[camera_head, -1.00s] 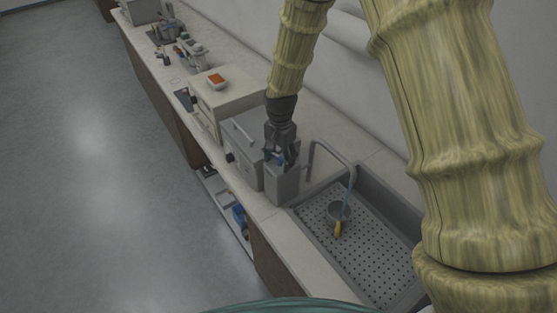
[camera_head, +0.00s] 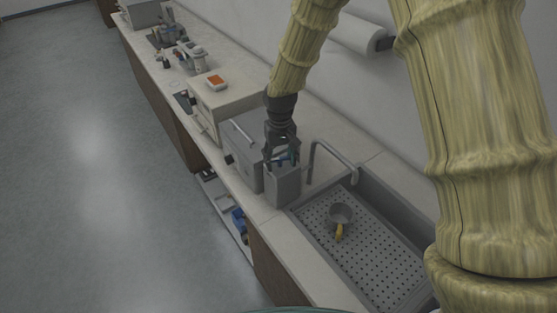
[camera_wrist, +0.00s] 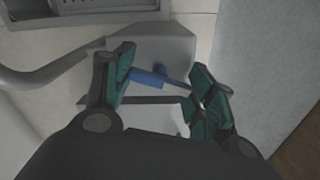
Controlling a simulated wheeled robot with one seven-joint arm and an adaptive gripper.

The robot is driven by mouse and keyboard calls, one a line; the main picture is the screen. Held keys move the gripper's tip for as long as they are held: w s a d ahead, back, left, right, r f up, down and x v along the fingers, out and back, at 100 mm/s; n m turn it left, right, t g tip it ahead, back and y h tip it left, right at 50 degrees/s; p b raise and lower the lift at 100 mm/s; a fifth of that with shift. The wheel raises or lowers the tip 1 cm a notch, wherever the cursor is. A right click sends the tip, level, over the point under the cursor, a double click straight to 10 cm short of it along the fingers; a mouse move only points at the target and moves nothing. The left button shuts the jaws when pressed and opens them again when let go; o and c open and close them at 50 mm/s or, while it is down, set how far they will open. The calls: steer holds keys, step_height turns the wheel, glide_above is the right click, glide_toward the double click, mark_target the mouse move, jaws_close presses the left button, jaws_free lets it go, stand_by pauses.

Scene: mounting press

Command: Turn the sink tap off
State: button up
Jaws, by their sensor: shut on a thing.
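The grey tap spout (camera_head: 333,148) arches over the sink (camera_head: 378,264) from beside a grey box-shaped block (camera_head: 284,187). No water stream shows below it. A blue tap handle (camera_wrist: 147,78) with a thin rod sits over the block. My gripper (camera_head: 281,160) is at the top of the block. In the wrist view its green-padded fingers (camera_wrist: 162,84) lie either side of the handle and are shut on it; the exact contact is partly hidden.
A grey box (camera_head: 243,157) and a beige machine (camera_head: 222,99) stand left of the block. The wall is close behind.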

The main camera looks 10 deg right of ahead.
mark_target(280, 158)
steer(key=shift+r+n, duration=0.1)
steer(key=shift+n, duration=1.5)
steer(key=o, duration=1)
steer(key=shift+s, duration=0.1)
steer(key=shift+o, duration=0.2)
step_height(280, 158, up, 12)
